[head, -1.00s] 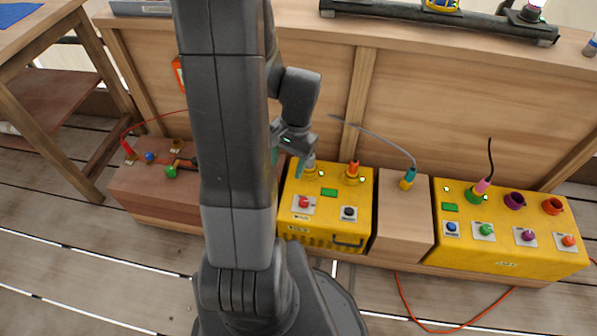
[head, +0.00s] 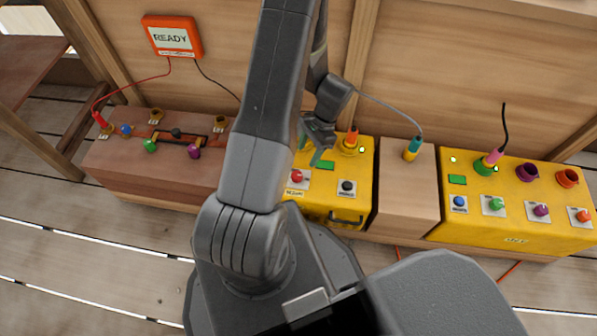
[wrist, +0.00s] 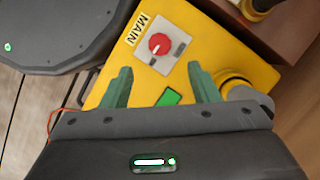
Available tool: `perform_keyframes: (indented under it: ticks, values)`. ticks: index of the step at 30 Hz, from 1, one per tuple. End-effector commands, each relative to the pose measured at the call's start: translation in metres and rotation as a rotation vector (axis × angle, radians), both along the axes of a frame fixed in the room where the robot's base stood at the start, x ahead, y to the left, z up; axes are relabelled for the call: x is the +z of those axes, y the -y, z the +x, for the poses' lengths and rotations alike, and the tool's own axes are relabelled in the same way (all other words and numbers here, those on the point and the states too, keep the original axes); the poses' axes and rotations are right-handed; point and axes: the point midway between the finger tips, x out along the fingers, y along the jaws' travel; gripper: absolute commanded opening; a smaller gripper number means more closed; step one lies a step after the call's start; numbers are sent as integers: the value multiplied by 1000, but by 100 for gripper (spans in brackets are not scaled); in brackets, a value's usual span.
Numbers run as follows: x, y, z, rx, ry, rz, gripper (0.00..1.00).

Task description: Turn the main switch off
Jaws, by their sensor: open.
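The main switch is a red knob (wrist: 160,43) on a pale plate beside a MAIN label (wrist: 138,29), on top of the yellow box (wrist: 205,40). In the head view the same red knob (head: 297,176) sits at the front left of the middle yellow box (head: 362,170). A pale mark shows on the knob, but its set position is too small to read. My gripper (wrist: 160,67) is open and empty, its green fingers apart and the knob beyond their tips, roughly between them. In the head view my gripper (head: 310,148) hangs above the box's left part.
A black knob (head: 347,186) and an orange plug (head: 351,137) are on the same box. A wooden block with a teal plug (head: 414,145) and another yellow box (head: 515,240) stand right. A READY panel (head: 171,37) and brown box (head: 110,168) are left.

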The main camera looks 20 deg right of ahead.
Motion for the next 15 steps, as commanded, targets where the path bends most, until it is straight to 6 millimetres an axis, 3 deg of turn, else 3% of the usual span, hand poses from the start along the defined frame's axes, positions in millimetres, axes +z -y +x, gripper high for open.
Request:
perform_keyframes:
  ticks: [1,6,15]
  values:
    - [-15,-5,-2,1,-4,3,55]
    - [-49,-19,-6,2,-4,3,55]
    - [-85,-34,-9,1,-1,0,55]
